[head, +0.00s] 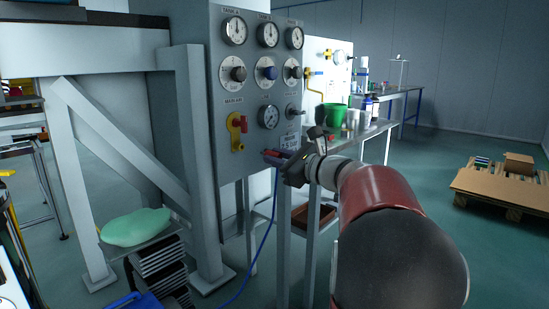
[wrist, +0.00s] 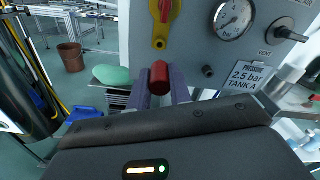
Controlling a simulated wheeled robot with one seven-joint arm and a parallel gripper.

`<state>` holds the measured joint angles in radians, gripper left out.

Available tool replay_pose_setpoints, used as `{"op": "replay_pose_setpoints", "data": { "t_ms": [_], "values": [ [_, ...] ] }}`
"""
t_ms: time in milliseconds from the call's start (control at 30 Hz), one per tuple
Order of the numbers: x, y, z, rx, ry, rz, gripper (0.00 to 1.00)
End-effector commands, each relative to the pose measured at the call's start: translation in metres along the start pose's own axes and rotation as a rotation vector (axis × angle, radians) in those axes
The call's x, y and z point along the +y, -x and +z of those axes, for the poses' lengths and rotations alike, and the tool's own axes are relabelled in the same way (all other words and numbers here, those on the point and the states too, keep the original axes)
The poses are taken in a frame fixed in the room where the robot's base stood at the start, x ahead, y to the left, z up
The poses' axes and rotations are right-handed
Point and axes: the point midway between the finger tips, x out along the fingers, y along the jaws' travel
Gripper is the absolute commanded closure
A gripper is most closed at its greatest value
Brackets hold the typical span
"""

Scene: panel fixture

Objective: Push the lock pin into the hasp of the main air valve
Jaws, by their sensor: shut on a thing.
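The main air valve (head: 236,125) is yellow with a red handle, on the left of the grey panel under a "MAIN AIR" label. In the wrist view the valve (wrist: 161,28) is at the top centre, with a dark hole in its yellow lower plate, which looks like the hasp (wrist: 159,44). My gripper (head: 269,155) is in front of the panel, right of and slightly below the valve. Its fingers are shut on the red lock pin (wrist: 159,78), whose rounded red end shows in the wrist view. The pin appears apart from the hasp; its far end is hidden.
The panel (head: 228,168) carries several gauges and knobs. A "2.5 bar TANK A" label (wrist: 248,77) is right of the pin. A side table with a green cup (head: 335,115) stands behind my arm. A blue hose (head: 268,215) hangs below the gripper. A grey post (head: 195,150) stands left of the panel.

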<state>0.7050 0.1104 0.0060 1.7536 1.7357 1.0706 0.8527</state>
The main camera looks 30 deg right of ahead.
Motion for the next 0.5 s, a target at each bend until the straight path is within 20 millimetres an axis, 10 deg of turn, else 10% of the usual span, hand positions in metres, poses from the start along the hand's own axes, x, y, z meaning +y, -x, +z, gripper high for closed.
{"op": "replay_pose_setpoints", "data": {
  "t_ms": [500],
  "values": [
    [0.001, -0.043, 0.001, -0.001, 0.002, 0.003, 1.00]
  ]
}}
